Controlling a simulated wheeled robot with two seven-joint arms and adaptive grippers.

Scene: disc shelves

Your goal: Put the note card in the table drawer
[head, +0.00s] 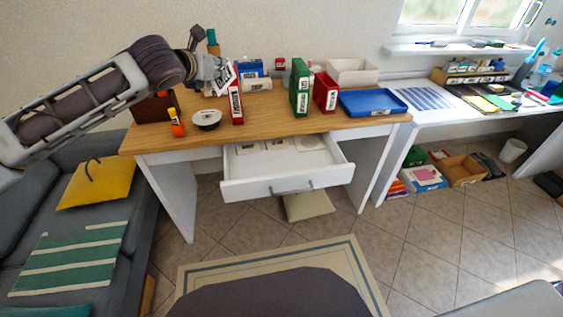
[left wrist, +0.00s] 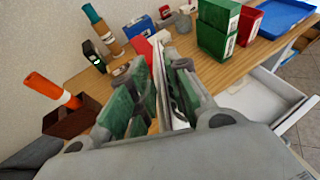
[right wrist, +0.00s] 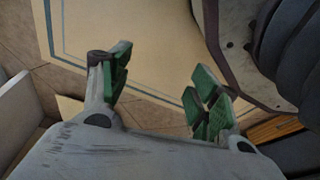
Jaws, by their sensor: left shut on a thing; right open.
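My left gripper (head: 222,76) is over the left part of the desk, in front of the wall. It is shut on a thin white card with dark marks (head: 230,78), which looks like the note card. In the left wrist view the card (left wrist: 172,88) stands edge-on between the green-padded fingers (left wrist: 165,95). The table drawer (head: 262,189) is pulled open under the desk top, with a few flat pale items inside; its white side also shows in the left wrist view (left wrist: 262,98). My right gripper (right wrist: 160,88) is open and empty above the floor and rug.
On the desk (head: 270,124) are a red box (head: 237,106), a round dark-topped tin (head: 207,119), an orange bottle (head: 176,124), a green box (head: 299,88) and a blue tray (head: 371,103). A sofa (head: 88,160) stands left. The drawer's front area is clear.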

